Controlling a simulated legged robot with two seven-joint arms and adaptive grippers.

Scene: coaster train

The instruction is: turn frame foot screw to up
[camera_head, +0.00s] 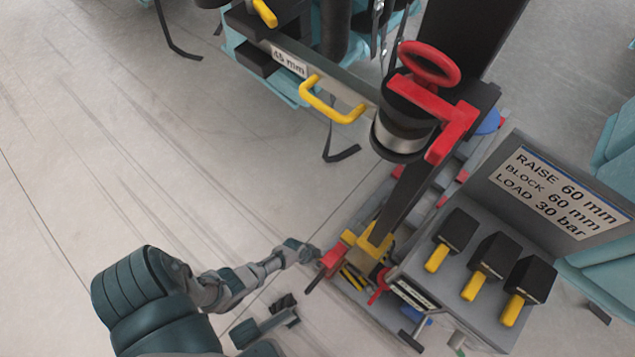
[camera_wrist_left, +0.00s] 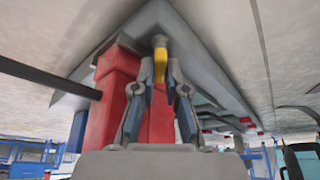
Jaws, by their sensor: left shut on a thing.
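My left gripper (camera_head: 308,252) reaches in from the left to the red foot part (camera_head: 331,261) at the near-left corner of the press frame. In the left wrist view its two fingers (camera_wrist_left: 160,72) close around a small yellow-ended piece (camera_wrist_left: 160,57), which I take to be the frame foot screw's handle. A red block (camera_wrist_left: 117,85) stands just behind the fingers, with a black bar (camera_wrist_left: 45,78) sticking out to its left. The fingers hide part of the piece, and its up or down setting is not clear.
A grey console with black-and-yellow levers (camera_head: 475,265) and a sign reading RAISE 60 mm (camera_head: 565,190) stands at the right. A red handwheel (camera_head: 429,64) and a yellow handle (camera_head: 333,103) are above. The floor at the left is clear.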

